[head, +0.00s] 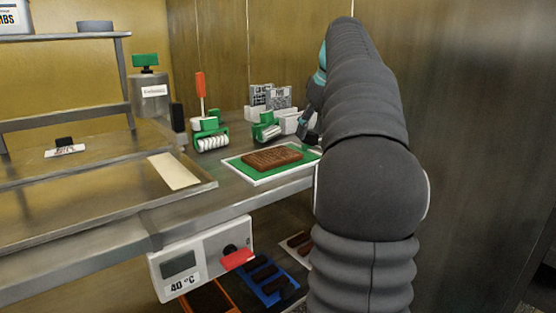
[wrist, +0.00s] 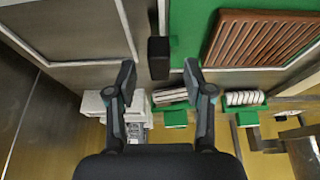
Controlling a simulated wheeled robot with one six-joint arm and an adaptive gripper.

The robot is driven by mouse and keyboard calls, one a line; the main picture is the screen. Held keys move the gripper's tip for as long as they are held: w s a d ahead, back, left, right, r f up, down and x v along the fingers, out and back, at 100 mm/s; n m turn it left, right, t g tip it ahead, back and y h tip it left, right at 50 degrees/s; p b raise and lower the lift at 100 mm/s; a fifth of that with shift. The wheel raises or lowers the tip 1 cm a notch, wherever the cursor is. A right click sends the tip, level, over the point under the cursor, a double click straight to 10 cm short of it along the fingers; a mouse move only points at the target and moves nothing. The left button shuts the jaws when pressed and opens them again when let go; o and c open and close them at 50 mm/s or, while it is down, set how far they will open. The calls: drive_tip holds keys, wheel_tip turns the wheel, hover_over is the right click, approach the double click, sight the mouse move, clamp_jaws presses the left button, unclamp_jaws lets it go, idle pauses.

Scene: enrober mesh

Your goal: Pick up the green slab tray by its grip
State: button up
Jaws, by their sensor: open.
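The green slab tray (head: 238,163) lies on the metal counter, with a white rim and a ridged brown slab (head: 272,158) on it. In the wrist view the tray (wrist: 187,32) and slab (wrist: 262,38) fill the upper right. Its grip, a black block (wrist: 159,58), stands at the tray's edge. My gripper (wrist: 159,76) is open, one fingertip on each side of the grip in the picture. The grip appears slightly beyond the fingertips; I cannot tell the height gap. In the head view my gripper (head: 309,134) is largely hidden by my arm, and so is the grip.
Green-framed rollers (head: 211,142) and white holders with patterned cards (head: 280,112) stand behind the tray. A metal machine bed (head: 90,180) lies left. A 40 °C control box (head: 182,271) hangs at the front edge. A blue tray (head: 270,287) with dark bars sits below.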

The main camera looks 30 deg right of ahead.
drive_tip(key=shift+x, duration=0.85)
clamp_jaws()
